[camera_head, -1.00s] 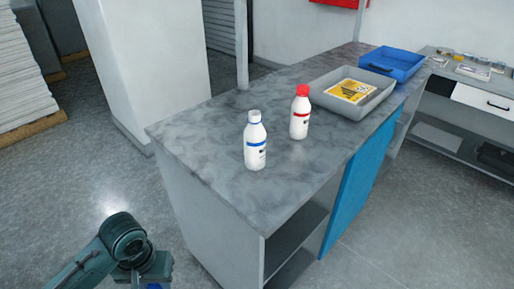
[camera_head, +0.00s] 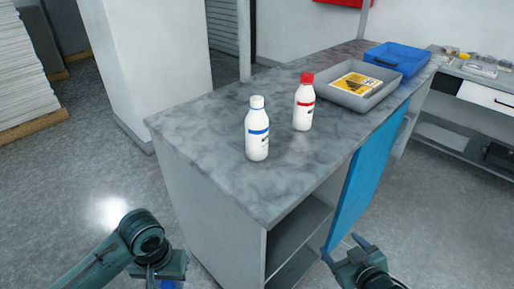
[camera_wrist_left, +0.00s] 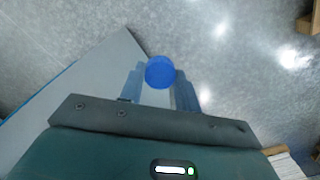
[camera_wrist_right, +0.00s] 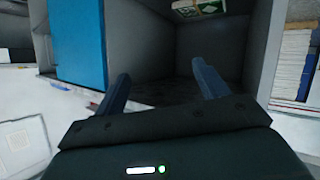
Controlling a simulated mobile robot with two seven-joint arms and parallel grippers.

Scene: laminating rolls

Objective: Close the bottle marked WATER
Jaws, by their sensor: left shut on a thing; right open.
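A white bottle with a blue band (camera_head: 257,146) stands upright near the front edge of the grey counter (camera_head: 205,140). Its top looks pale, without a blue cap; its lettering is too small to read. A white bottle with a red band and red cap (camera_head: 303,115) stands behind it to the right. My left gripper (camera_head: 168,274) is low, left of the counter; in the left wrist view (camera_wrist_left: 160,82) it is shut on a round blue cap (camera_wrist_left: 160,72). My right gripper (camera_head: 346,250) is open and empty, low before the counter's front; it also shows in the right wrist view (camera_wrist_right: 158,85).
A grey tray (camera_head: 372,102) with a yellow-labelled item (camera_head: 355,84) is farther back on the counter, with a blue tray (camera_head: 395,65) behind it. Open shelves (camera_head: 300,235) and a blue panel (camera_head: 362,185) form the counter's front. The counter left of the bottles is clear.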

